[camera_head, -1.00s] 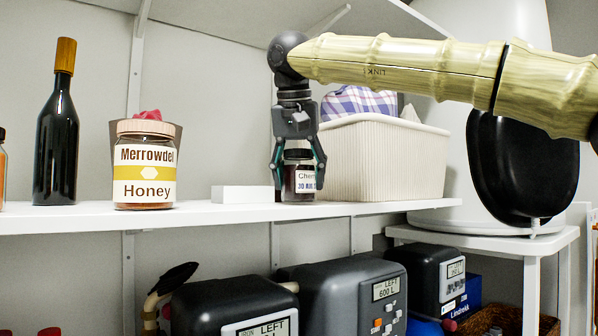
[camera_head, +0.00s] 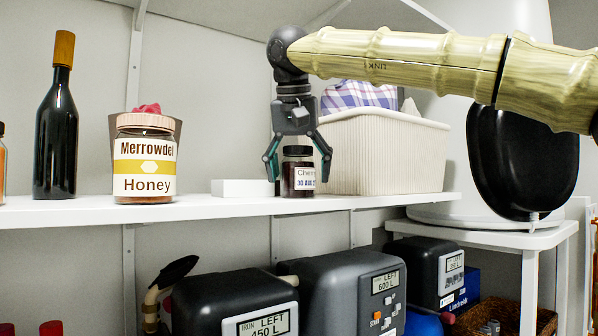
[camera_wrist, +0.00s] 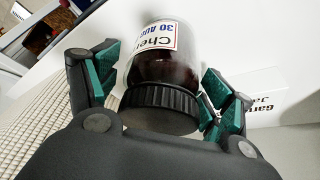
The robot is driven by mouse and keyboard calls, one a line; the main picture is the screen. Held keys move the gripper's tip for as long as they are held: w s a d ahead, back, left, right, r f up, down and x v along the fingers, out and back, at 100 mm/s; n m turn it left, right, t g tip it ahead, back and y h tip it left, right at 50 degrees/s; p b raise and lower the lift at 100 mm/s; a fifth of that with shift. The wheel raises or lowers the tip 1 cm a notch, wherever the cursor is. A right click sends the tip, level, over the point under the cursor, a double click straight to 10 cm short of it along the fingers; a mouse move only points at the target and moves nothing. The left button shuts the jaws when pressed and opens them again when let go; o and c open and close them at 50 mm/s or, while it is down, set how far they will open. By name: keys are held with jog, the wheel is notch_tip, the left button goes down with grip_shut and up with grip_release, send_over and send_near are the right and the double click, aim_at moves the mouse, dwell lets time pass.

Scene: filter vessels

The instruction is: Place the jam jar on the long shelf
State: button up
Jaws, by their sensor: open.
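The jam jar (camera_head: 298,172), dark with a black lid and a white label, stands upright on the long white shelf (camera_head: 230,207). My gripper (camera_head: 298,168) is above it, pointing down, with its fingers open on either side of the jar. In the wrist view the jar (camera_wrist: 165,70) sits between the green-padded fingers (camera_wrist: 160,90). A gap shows on the left side; on the right a pad is close to the lid, and I cannot tell if it touches.
A cream ribbed basket (camera_head: 385,155) with cloth stands right of the jar. A small white box (camera_head: 245,187) is close on the left. The honey jar (camera_head: 145,165) and a dark bottle (camera_head: 56,135) stand further left. Bare shelf shows between honey and box. Black machines (camera_head: 340,300) sit below.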

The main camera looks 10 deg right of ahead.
jog(key=b+v, duration=0.2)
jog(key=v, duration=1)
jog(key=shift+s, duration=0.1)
jog(key=shift+a, duration=0.1)
